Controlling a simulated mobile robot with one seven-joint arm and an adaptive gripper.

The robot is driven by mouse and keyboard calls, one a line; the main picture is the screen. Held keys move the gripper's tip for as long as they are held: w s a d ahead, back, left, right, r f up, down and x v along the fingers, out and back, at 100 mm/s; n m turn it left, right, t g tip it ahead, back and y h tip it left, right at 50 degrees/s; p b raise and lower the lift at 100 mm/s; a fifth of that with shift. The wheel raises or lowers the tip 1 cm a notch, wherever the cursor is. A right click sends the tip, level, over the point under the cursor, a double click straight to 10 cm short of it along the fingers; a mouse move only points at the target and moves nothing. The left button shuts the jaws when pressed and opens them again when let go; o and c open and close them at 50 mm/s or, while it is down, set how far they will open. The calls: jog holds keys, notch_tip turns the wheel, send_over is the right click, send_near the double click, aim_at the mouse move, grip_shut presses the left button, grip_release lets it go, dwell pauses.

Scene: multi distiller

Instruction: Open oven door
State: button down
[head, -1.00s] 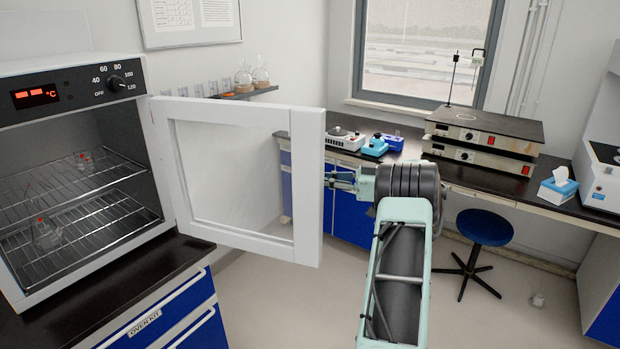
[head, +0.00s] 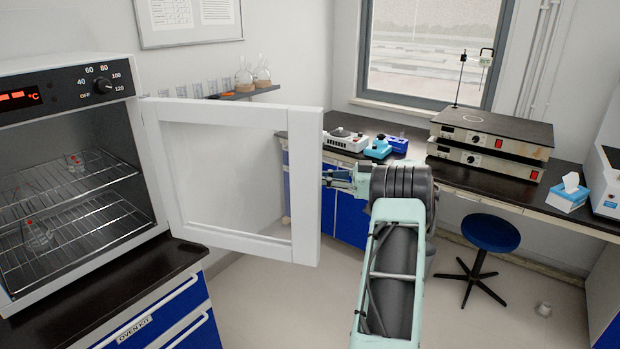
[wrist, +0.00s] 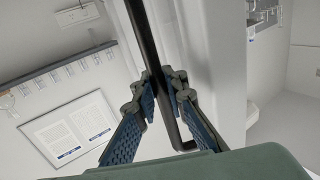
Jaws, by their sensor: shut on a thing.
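The oven (head: 60,120) stands at the left in the head view, with its racks in sight. Its white-framed glass door (head: 305,190) is swung wide open to the right. My gripper (head: 335,178) is at the door's free edge, with the fingertips partly hidden behind the frame. In the wrist view my gripper (wrist: 165,90) has its two blue-padded fingers on either side of the dark bar handle (wrist: 150,50), shut on it. The white door frame (wrist: 215,60) is right beside the handle.
Flasks with red marks (head: 38,235) sit on the oven racks. A dark bench with hot plates (head: 490,135) runs along the back right. A blue stool (head: 490,232) stands at the right. The floor between is clear.

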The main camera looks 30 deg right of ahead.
jog(key=shift+s+d, duration=0.1)
jog(key=c, duration=2.3)
grip_release()
jog(key=shift+d, duration=0.1)
jog(key=shift+o, duration=0.2)
jog(key=v, duration=1.2)
jog(key=shift+r, duration=0.1)
